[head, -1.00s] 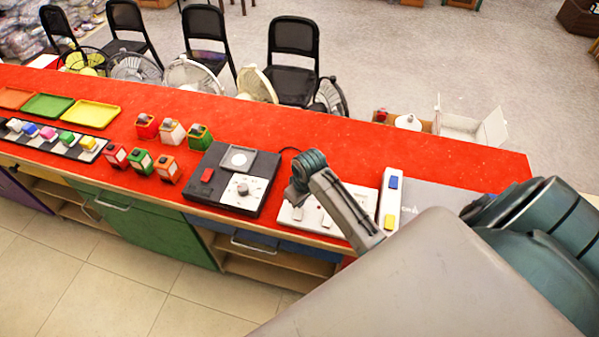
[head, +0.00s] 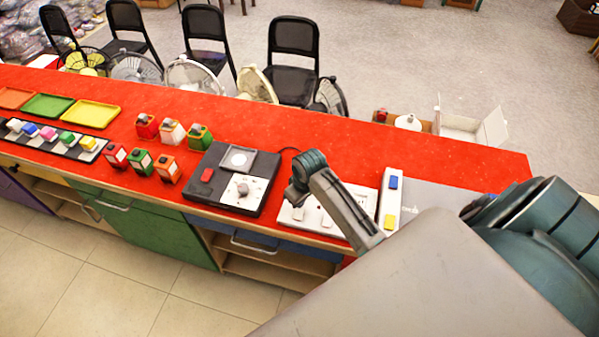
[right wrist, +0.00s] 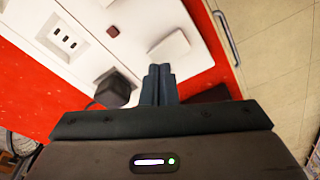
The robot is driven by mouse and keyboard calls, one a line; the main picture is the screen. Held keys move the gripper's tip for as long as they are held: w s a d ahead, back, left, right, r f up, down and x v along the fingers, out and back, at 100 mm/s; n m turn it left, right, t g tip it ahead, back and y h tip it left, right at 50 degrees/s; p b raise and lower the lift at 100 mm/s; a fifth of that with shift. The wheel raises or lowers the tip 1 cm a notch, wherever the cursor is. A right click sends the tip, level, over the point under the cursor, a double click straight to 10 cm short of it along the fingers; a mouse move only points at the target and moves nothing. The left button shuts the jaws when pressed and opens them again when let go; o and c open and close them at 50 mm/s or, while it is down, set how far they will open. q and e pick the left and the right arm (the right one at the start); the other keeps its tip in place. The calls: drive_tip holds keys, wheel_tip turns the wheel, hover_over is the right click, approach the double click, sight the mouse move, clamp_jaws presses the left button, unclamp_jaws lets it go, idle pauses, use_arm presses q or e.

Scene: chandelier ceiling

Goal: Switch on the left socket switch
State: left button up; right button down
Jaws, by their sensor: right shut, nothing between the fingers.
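The white socket panel (head: 284,214) lies on the red counter near its front edge, partly behind my right arm. Its left switch (head: 298,214) is a pale square rocker; it also shows in the right wrist view (right wrist: 170,47). A second pale switch (head: 326,220) sits to its right. My right gripper (right wrist: 158,72) is shut and empty, with its fingertips close to the left switch. I cannot tell whether they touch it, or whether the switch is on. A black plug (right wrist: 115,90) and a bare socket (right wrist: 67,40) are on the panel. My left gripper is not in view.
A black control panel (head: 213,197) with a dial stands just left of the socket panel. A white strip (head: 389,212) with blue and yellow switches stands to the right. Several coloured boxes and trays are further left. The counter behind the panel is clear.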

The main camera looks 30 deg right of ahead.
sight(301, 209)
drive_tip(key=shift+f+b, duration=0.3)
drive_tip(key=shift+f, duration=0.6)
idle(0.9)
drive_tip(key=shift+r, duration=0.1)
wheel_tip(301, 209, up, 2)
drive_tip(key=shift+r+p, duration=0.1)
drive_tip(key=shift+p, duration=0.7)
drive_tip(key=shift+r, duration=2.35)
